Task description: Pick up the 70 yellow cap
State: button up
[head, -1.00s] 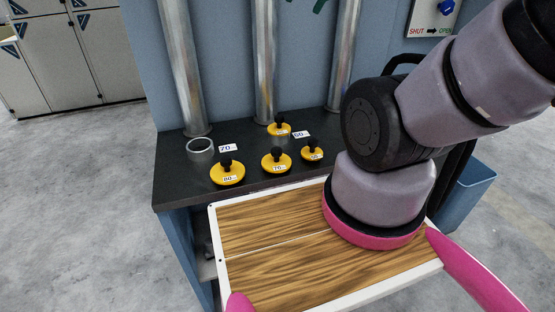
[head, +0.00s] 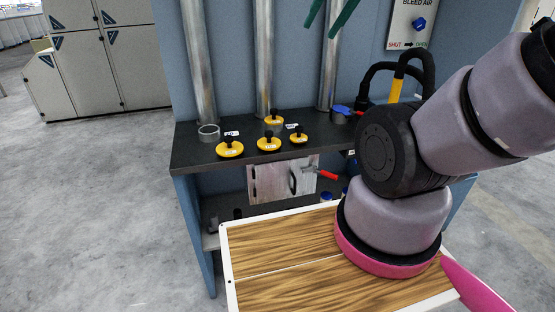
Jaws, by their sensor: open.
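The 70 yellow cap (head: 268,145) is a round yellow disc with a black knob and a small white label. It sits upright on the dark bench top, in the middle of the front row of caps. Its number is hardly readable now; it read as 70 in the earlier picture. The cap to its left (head: 229,150) carried 80 there.
Other yellow caps stand right (head: 298,138) and behind (head: 274,117). An open grey ring (head: 208,134) stands at left beside a tag reading 70. Metal pipes (head: 263,60) rise behind. A black hose with a yellow band (head: 394,90) is at right. Floor at left is clear.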

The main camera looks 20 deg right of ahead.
aim_at(269, 143)
jog(key=k+z, duration=0.15)
jog(key=z, duration=0.25)
jog(key=k+z, duration=0.15)
jog(key=z, duration=0.3)
jog(key=k+l+z, duration=0.1)
jog(key=z, duration=0.3)
jog(key=j+z, duration=0.1)
jog(key=j, duration=2.45)
jog(key=k+j+z, duration=0.15)
jog(key=j, duration=1.15)
